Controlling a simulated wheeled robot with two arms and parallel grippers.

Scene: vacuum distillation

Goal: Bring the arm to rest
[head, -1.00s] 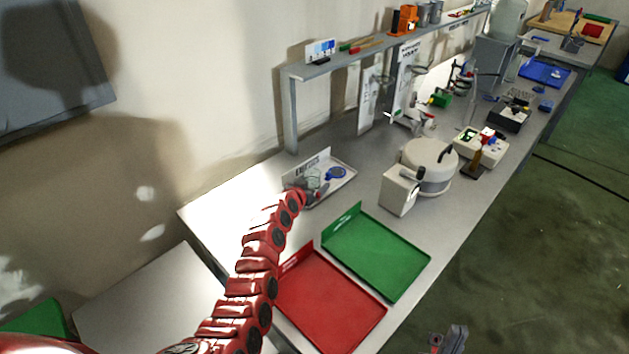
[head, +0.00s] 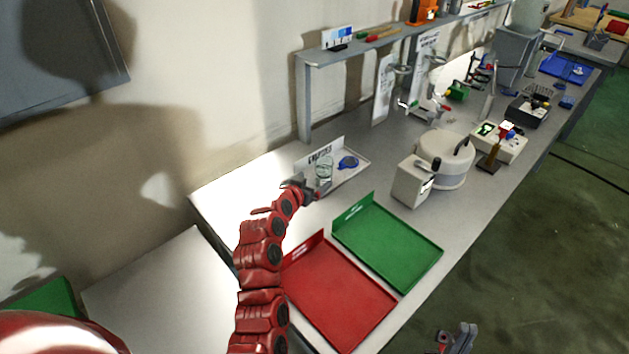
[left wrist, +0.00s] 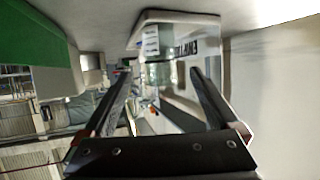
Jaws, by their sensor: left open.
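My left arm (head: 262,260) is red and reaches up over the bench's near-left end. Its gripper (head: 305,187) is at the near-left edge of a white labelled tray (head: 350,176). A clear glass vessel (head: 323,170) and a blue item (head: 348,162) are in the tray. In the left wrist view, the gripper (left wrist: 160,76) is open, with fingers apart and nothing held. The glass vessel (left wrist: 160,74) shows beyond and between the fingertips. Part of my right gripper (head: 458,338) is at the bottom edge of the head view; its jaw state is unclear.
A red tray (head: 340,295) and a green tray (head: 390,245) lie on the bench beside my left arm. A white round device (head: 444,158) with a box stands behind them. A grey shelf (head: 385,40) runs above the bench. A bare white surface (head: 160,300) is at lower left.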

